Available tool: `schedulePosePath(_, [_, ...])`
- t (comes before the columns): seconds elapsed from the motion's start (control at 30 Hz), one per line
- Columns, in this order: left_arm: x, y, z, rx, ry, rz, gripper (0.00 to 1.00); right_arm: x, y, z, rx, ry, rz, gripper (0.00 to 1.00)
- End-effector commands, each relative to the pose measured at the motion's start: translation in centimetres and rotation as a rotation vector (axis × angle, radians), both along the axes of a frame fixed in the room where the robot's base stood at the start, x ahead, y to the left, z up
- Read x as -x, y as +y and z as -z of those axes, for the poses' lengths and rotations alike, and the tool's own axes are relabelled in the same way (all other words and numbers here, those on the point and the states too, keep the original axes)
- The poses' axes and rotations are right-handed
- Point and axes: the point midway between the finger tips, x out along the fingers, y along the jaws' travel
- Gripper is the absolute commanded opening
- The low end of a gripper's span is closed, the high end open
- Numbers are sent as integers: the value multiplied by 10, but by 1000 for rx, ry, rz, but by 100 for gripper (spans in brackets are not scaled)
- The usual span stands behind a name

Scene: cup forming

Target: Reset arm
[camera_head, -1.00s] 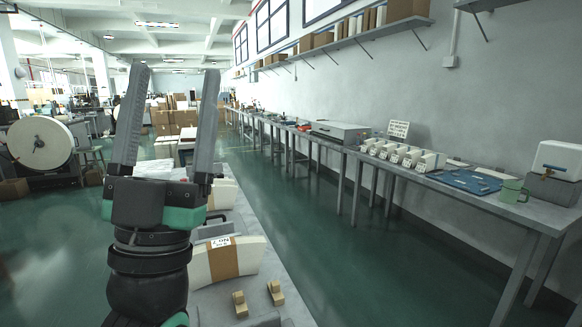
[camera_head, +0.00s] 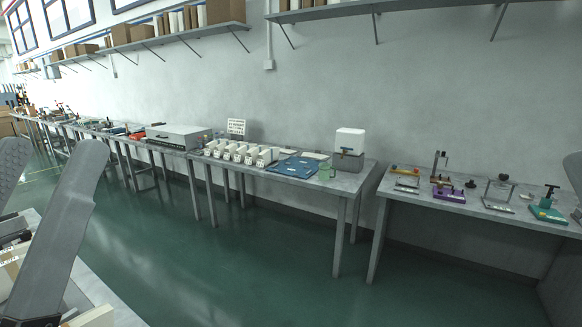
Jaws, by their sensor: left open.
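My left gripper (camera_head: 52,152) shows at the left edge of the head view. Its two long grey fingers are spread apart and point up, with nothing between them. The farther finger is partly cut off by the picture's edge, and the gripper's body is out of view. A grey sliver at the far right edge looks like a fingertip of my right gripper (camera_head: 574,172); the rest of it is out of view, so its opening cannot be seen.
A near bench (camera_head: 95,290) with cream blocks lies at lower left. Another bench (camera_head: 400,197) holds small fixtures. The green floor (camera_head: 240,265) between is clear.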

Motion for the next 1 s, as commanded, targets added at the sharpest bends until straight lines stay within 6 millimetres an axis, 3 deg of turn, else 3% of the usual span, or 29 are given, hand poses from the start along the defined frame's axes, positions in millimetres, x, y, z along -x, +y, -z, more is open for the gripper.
schedulePosePath(0.03, [0,0,-55,0,0,0,75,0,0,-55,0,-1,0,50])
schedulePosePath(0.7, [0,0,-377,0,0,-1,75,0,0,-377,0,0,0,50])
schedulePosePath(0.9, [0,0,-461,0,-1,-1,75,0,0,-461,0,0,0,50])
schedulePosePath(1.0, [0,0,-478,0,0,-1,75,0,0,-478,0,0,0,50])
